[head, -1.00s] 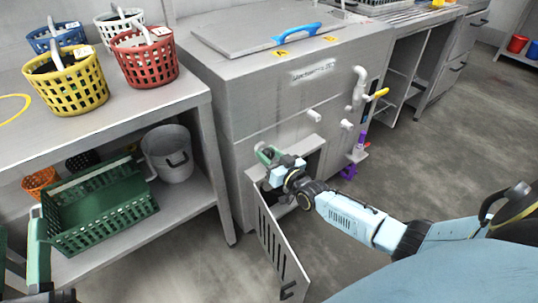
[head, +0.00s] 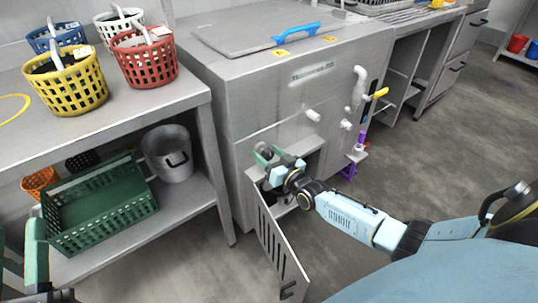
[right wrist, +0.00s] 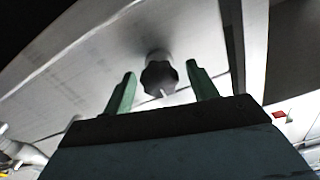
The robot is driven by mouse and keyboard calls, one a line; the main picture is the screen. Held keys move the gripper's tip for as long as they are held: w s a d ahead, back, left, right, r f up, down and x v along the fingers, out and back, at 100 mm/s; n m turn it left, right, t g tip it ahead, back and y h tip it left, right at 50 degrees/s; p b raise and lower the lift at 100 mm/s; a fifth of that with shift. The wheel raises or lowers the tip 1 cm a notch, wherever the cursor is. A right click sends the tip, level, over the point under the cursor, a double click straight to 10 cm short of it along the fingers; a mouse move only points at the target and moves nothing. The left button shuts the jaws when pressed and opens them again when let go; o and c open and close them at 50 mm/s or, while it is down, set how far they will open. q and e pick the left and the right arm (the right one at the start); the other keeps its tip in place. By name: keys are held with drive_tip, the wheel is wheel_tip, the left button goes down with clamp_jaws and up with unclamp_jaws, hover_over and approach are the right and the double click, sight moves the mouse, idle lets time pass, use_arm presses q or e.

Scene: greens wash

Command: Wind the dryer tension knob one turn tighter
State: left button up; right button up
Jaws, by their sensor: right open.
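The tension knob, dark and lobed with a pale pointer mark, shows in the right wrist view (right wrist: 160,76) on a light metal face. In the head view a grey knob (head: 262,150) shows at the opening low on the steel cabinet's front. My right gripper (head: 266,157) is open there. In the right wrist view its green fingertips (right wrist: 160,80) stand on either side of the knob, with gaps on both sides; how deep the knob sits between them is unclear. My left gripper (head: 20,245) is at the lower left edge, its green fingers apart and empty.
A slotted door (head: 280,245) hangs open below the right gripper. White pipes and a yellow-handled tap (head: 380,93) stick out from the cabinet (head: 250,110) to the right. A green crate (head: 100,210) and a pot (head: 168,153) sit on the left lower shelf.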

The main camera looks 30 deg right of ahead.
drive_tip(key=shift+s, duration=0.15)
drive_tip(key=s+p, duration=0.1)
drive_tip(key=s, duration=0.1)
drive_tip(key=shift+s+d+r+p, duration=0.1)
drive_tip(key=shift+s+p, duration=0.2)
drive_tip(key=shift+s, duration=0.05)
use_arm(q)
wheel_tip(320, 180, down, 11)
drive_tip(key=a+g+y+p, duration=0.2)
drive_tip(key=g+y, duration=0.1)
drive_tip(key=g, duration=0.5)
use_arm(e)
drive_tip(key=s, duration=0.3)
drive_tip(key=shift+s+d, duration=0.15)
drive_tip(key=shift+s, duration=0.1)
use_arm(q)
drive_tip(key=s+a+f+g+y+p, duration=0.2)
drive_tip(key=s+a+f+g, duration=0.1)
drive_tip(key=s+f+g, duration=0.3)
drive_tip(key=shift+s+a+f+n, duration=0.15)
drive_tip(key=shift+a+f+n, duration=0.2)
drive_tip(key=shift+f, duration=0.8)
use_arm(e)
approach(270, 156)
drive_tip(key=shift+s+d, duration=0.15)
drive_tip(key=shift+s, duration=1.2)
use_arm(q)
drive_tip(key=shift+g, duration=0.3)
